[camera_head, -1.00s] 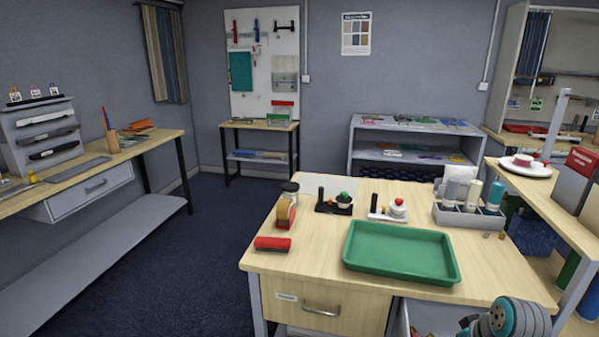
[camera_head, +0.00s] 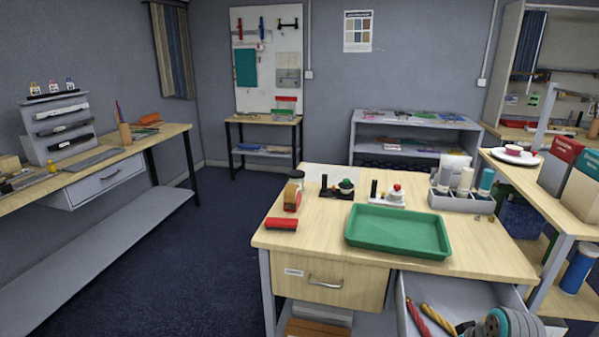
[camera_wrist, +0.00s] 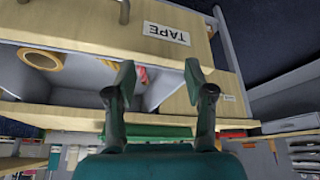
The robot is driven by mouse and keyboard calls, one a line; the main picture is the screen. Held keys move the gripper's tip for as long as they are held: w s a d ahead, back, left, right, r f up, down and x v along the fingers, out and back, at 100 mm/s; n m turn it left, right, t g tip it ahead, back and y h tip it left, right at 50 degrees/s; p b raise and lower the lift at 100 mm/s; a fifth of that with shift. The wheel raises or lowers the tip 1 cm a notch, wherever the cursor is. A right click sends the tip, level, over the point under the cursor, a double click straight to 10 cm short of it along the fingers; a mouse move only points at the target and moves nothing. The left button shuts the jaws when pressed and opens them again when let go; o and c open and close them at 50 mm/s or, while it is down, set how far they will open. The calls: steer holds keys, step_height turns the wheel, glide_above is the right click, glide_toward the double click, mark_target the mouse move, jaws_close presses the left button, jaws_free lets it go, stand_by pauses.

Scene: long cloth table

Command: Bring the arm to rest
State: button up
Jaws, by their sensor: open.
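My gripper (camera_wrist: 160,78) is open in the wrist view, its two dark green fingers apart with nothing held between them. In the head view, a grey and teal part of my arm (camera_head: 508,324) shows at the bottom right, over the open drawer (camera_head: 408,297) of the wooden workbench (camera_head: 490,258). The gripper's fingers cannot be made out there. The wrist view is upside down and shows a wooden front with a TAPE label (camera_wrist: 166,33) beyond the fingers. I cannot tell whether the fingers touch anything.
The open drawer holds red (camera_head: 418,318) and yellow (camera_head: 438,319) twisted pieces. A tape roll (camera_wrist: 42,60) shows in the wrist view. The dark floor (camera_head: 190,270) at left is clear.

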steer(key=s+a+f+m+t+h, duration=0.1)
steer(key=s+a+f+t, duration=0.2)
steer(key=s+a+f, duration=0.9)
steer(key=s+a+f+t, duration=0.1)
steer(key=s+a+t, duration=0.2)
steer(key=s, duration=0.9)
steer(key=s+a+r+t, duration=0.3)
steer(key=s+r+t, duration=0.1)
steer(key=s+r, duration=0.9)
steer(key=s, duration=0.3)
steer(key=shift+s+r+y, duration=0.25)
steer(key=shift+r+y, duration=0.05)
steer(key=shift+r, duration=0.1)
steer(key=shift+a, duration=0.1)
